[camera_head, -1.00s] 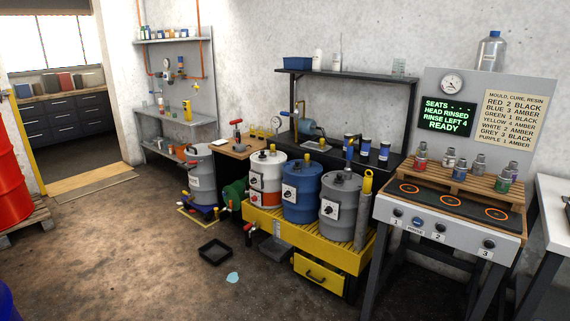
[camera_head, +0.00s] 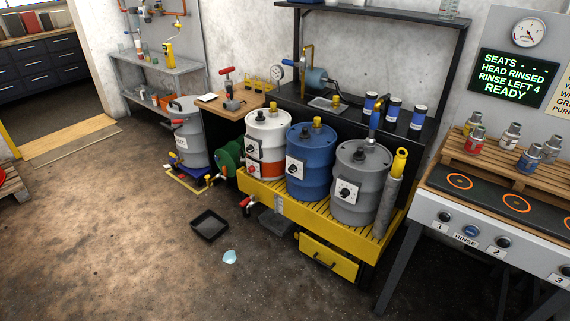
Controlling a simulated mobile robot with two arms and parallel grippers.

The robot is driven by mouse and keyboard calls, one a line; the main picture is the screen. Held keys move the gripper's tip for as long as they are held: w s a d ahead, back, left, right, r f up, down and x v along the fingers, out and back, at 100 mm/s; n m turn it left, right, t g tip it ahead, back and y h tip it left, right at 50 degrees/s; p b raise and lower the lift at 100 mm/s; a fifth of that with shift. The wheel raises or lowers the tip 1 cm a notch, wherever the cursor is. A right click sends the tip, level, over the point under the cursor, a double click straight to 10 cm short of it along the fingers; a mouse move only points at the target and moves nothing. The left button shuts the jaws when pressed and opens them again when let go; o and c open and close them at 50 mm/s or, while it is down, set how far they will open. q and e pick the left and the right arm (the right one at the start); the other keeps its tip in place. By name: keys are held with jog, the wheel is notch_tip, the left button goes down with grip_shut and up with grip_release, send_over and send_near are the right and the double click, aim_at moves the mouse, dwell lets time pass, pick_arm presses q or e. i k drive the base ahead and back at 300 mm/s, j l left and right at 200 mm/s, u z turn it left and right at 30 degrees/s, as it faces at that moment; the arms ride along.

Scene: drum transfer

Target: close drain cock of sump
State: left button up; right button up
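The yellow sump (camera_head: 325,227) stands low in the middle of the head view, with a slatted top. A white and orange drum (camera_head: 268,130), a blue drum (camera_head: 309,178) and a grey drum (camera_head: 361,180) stand upright on it. A small drain cock with a red handle (camera_head: 247,201) sticks out at the sump's left front end. It is too small to tell whether the handle is in the open or shut position. Neither of my grippers is in view.
A black tray (camera_head: 209,224) and a pale blue patch (camera_head: 230,257) lie on the floor in front. A grey tray (camera_head: 276,223) is partly under the sump. A yellow drawer (camera_head: 328,258) juts below it. A grey bench (camera_head: 455,217) stands right. The left foreground floor is clear.

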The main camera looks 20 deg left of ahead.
aim_at(247, 201)
jog(key=i+j, duration=0.2)
jog(key=j, duration=0.2)
jog(key=i+j, duration=0.2)
jog(key=j, duration=0.2)
jog(key=i+j, duration=0.25)
jog(key=j, duration=0.1)
